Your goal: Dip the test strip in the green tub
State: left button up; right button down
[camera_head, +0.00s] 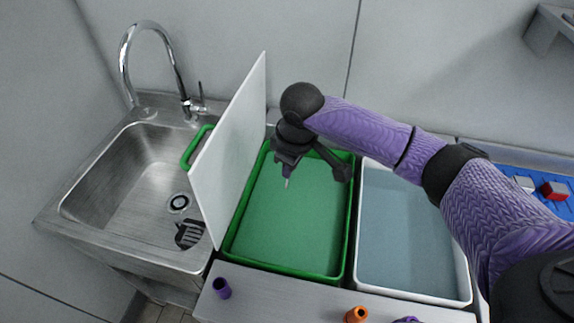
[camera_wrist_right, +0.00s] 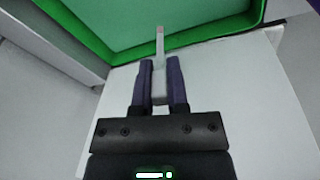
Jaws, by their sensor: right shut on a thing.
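The green tub (camera_head: 232,243) stands in the middle of the head view, with a flat green surface inside. My right gripper (camera_head: 287,174) is over the tub's back part, pointing down. It is shut on the test strip (camera_head: 286,184), a thin pale strip that sticks out below the fingers. In the right wrist view the purple fingers (camera_wrist_right: 160,82) grip the strip (camera_wrist_right: 160,48), which has a reddish tip. The tub (camera_wrist_right: 110,55) fills the top of that view. I cannot tell whether the tip touches the green surface. My left gripper is not in view.
A white panel with a green handle (camera_head: 195,148) stands upright left of the tub, beside a steel sink (camera_head: 130,175) with a faucet. A white tub (camera_head: 415,295) stands to the right. A purple piece (camera_head: 222,288) and an orange piece (camera_head: 356,314) stand in front.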

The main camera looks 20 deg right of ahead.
jog(key=w+d+f+n+b, duration=0.1)
jog(key=d+f+b, duration=0.1)
jog(key=f, duration=0.5)
jog(key=d+f+n+b, duration=0.2)
jog(key=f+b, duration=0.3)
jog(key=f, duration=0.2)
jog(key=shift+w+f+n+y, duration=0.2)
jog(key=shift+w+n+y, duration=0.1)
jog(key=shift+w, duration=0.1)
dwell(1.0)
dwell(0.5)
